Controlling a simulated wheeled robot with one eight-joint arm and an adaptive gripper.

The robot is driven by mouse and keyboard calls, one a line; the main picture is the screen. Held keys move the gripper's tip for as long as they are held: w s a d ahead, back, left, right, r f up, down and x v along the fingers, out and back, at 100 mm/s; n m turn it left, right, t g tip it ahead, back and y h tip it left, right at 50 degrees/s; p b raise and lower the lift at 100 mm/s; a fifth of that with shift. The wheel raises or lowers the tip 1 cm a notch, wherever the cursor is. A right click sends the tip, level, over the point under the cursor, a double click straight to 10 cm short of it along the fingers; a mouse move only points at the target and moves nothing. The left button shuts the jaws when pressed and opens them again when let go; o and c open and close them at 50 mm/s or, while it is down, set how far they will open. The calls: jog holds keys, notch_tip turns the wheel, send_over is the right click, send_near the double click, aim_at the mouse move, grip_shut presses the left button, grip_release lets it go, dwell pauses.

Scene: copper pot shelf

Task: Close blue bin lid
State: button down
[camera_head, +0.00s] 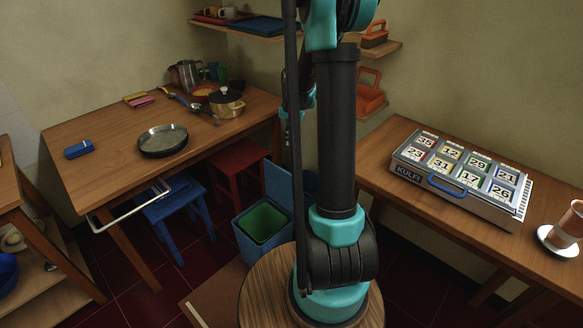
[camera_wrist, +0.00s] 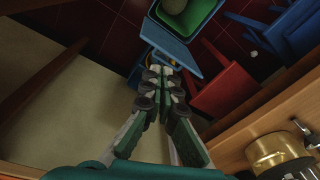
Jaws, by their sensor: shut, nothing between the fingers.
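The blue bin (camera_head: 243,240) stands on the floor behind my arm, with a green liner (camera_head: 262,222) inside. Its blue lid (camera_head: 277,181) is open, raised at the bin's back edge and partly hidden by my arm. In the wrist view the bin (camera_wrist: 205,25) is at the top and the lid (camera_wrist: 172,46) reaches down from it toward my fingertips. My gripper (camera_wrist: 164,76) is shut and empty, and its tips overlap the lid's lower edge in the picture. I cannot tell whether they touch it.
A red stool (camera_head: 237,167) stands close beside the bin, and a blue stool (camera_head: 172,205) is further left. A wooden table (camera_head: 105,165) with a pan and a pot (camera_head: 226,103) is on the left. The right counter (camera_head: 400,200) bears a silver case.

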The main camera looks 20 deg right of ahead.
jog(key=w+d+f+m+g, duration=0.1)
jog(key=w+d+f+m, duration=0.1)
jog(key=w+d+f, duration=0.35)
jog(key=w+d+f+m+g, duration=0.1)
jog(key=w+d+f+m, duration=0.1)
jog(key=w+f, duration=0.55)
jog(key=s+a+f, duration=0.2)
jog(key=a+f, duration=0.1)
jog(key=f, duration=0.7)
jog(key=shift+a+m, duration=0.3)
jog(key=shift+a, duration=0.05)
jog(key=shift+s, duration=0.1)
